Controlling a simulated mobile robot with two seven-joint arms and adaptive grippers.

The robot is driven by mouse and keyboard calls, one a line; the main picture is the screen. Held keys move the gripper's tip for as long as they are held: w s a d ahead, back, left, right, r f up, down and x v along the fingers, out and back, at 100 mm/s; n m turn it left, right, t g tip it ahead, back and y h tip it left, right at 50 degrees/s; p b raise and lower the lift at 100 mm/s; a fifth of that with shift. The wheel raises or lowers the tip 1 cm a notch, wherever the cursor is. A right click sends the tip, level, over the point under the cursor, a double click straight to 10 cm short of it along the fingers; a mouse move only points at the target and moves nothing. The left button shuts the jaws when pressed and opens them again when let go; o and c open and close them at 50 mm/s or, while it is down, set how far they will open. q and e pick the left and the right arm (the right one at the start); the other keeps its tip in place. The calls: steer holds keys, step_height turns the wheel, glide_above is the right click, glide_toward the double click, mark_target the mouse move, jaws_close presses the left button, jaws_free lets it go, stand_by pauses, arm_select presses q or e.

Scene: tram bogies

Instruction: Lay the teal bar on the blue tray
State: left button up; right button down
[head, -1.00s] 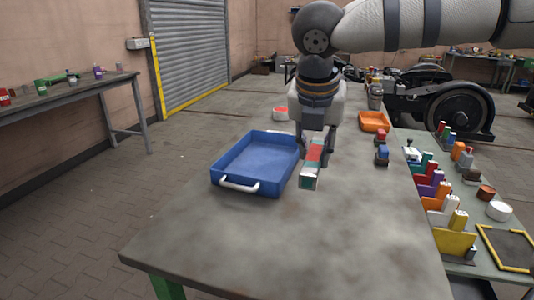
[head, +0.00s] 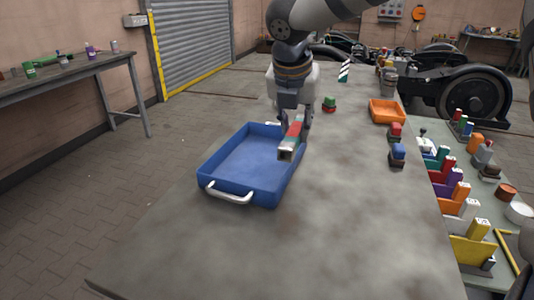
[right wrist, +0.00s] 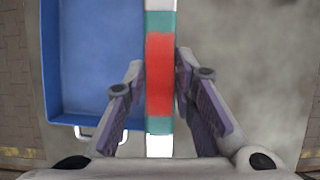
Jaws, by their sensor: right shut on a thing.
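The teal bar (head: 287,154) has a red middle band and pale ends. In the right wrist view the bar (right wrist: 159,75) runs lengthwise between my fingers. My right gripper (head: 293,128) is shut on its red part and holds it raised at the tray's right edge. The right gripper also shows in the right wrist view (right wrist: 159,95). The blue tray (head: 247,164) is empty where it shows, with a pale handle at its near end. In the right wrist view the tray (right wrist: 85,119) lies just left of the bar. My left gripper is out of view.
An orange bin (head: 387,111) and small red-topped (head: 395,132) and blue-topped (head: 398,153) pieces stand on the table's right side. A green-topped piece (head: 329,103) is behind the gripper. The near table surface (head: 300,245) is clear.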

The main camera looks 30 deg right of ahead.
steer(key=w+f, duration=0.2)
steer(key=w+a+f+b, duration=0.1)
steer(key=w+f, duration=0.1)
steer(key=w, duration=0.1)
steer(key=w+f+b, duration=0.1)
steer(key=w+f, duration=0.1)
steer(key=f, duration=0.1)
steer(key=shift+w+a+f, duration=0.1)
steer(key=shift+w+a, duration=0.15)
steer(key=shift+a, duration=0.05)
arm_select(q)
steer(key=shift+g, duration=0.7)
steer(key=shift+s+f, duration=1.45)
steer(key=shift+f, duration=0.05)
arm_select(e)
steer(key=shift+w+f, duration=0.15)
steer(key=shift+f, duration=0.75)
steer(key=shift+w+f, duration=0.15)
steer(key=shift+f, duration=0.7)
steer(key=c, duration=1.3)
jaws_free()
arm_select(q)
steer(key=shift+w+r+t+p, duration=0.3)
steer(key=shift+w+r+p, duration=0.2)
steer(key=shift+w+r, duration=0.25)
arm_select(e)
steer(key=v, duration=1.2)
